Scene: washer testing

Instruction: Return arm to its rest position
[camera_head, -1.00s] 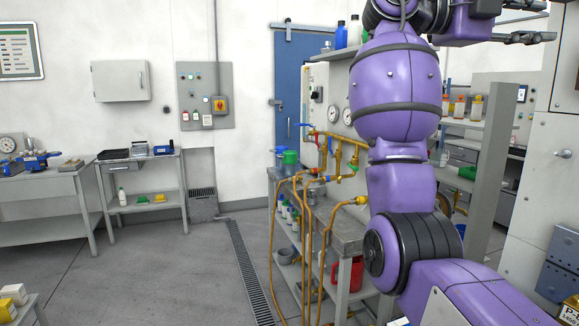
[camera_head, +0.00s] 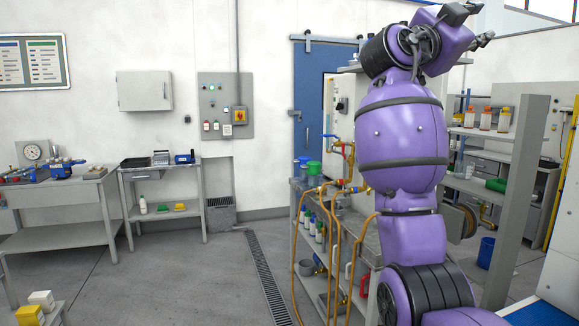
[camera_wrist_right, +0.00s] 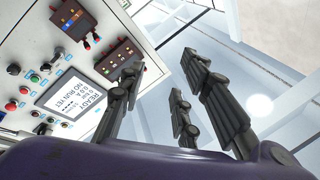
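My right arm (camera_head: 402,130), purple with black bands, rises on the right side of the head view with its forearm upright. My right gripper (camera_head: 475,25) is at the top of that view, above the bench with the brass pipes, its dark fingers apart. In the right wrist view the gripper (camera_wrist_right: 165,85) has its jointed fingers spread, with nothing between them. My left gripper is in neither view.
A pipework bench (camera_head: 340,225) with hoses stands behind and left of my arm. A grey post (camera_head: 515,200) stands to its right. A control panel (camera_wrist_right: 65,75) with a lit screen shows in the wrist view. Open floor (camera_head: 180,270) lies to the left.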

